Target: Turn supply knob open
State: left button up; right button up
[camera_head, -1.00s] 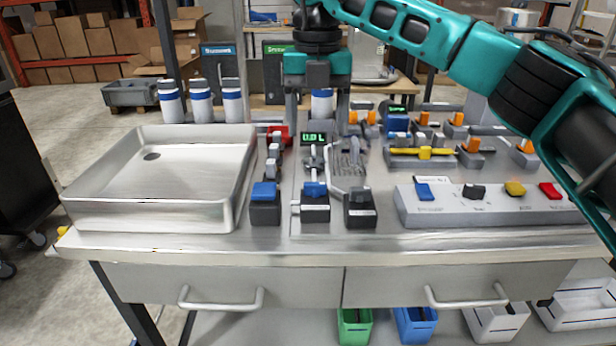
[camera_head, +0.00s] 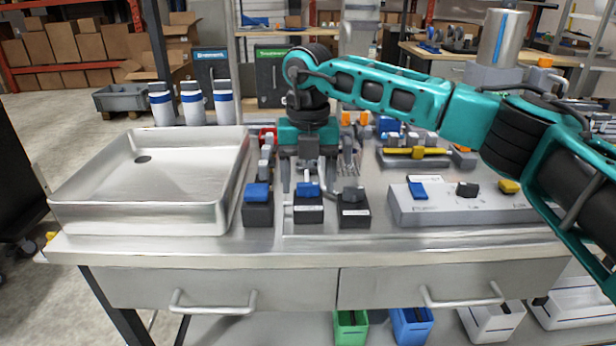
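My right gripper (camera_head: 308,183) reaches down over the middle of the bench, its two fingers apart and nothing seen between them except the fixtures behind. Just in front of it stand three small black valve blocks: one with a blue knob (camera_head: 257,191) on the left, one with a blue lever (camera_head: 308,189) in the middle, one with a grey knob (camera_head: 353,195) on the right. Their labels are too small to read, so I cannot tell which is the supply knob. Whether the fingers touch the middle lever is unclear. My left gripper is out of view.
A steel basin (camera_head: 150,190) fills the bench's left side, with white bottles (camera_head: 191,105) behind it. A grey panel (camera_head: 455,208) with blue, black and yellow knobs lies on the right, partly behind my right arm. A yellow-handled fixture (camera_head: 413,153) stands behind it.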

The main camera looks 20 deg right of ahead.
jog(key=c, duration=1)
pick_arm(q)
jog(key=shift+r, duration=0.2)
pick_arm(e)
jog(key=shift+n, duration=0.3)
jog(key=n+p, duration=0.1)
jog(key=n, duration=0.2)
jog(key=shift+r, duration=0.1)
jog(key=n+p, duration=0.1)
jog(key=n, duration=0.1)
jog(key=shift+n, duration=0.3)
jog(key=n, duration=0.2)
jog(key=shift+n+p, duration=0.4)
jog(key=n, duration=0.3)
jog(key=shift+n, duration=0.3)
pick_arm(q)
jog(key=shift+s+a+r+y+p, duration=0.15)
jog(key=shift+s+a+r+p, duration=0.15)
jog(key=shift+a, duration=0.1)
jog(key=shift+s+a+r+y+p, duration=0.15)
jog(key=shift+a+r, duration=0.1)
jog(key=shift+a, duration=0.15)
pick_arm(e)
jog(key=n, duration=0.5)
jog(key=shift+n, duration=0.3)
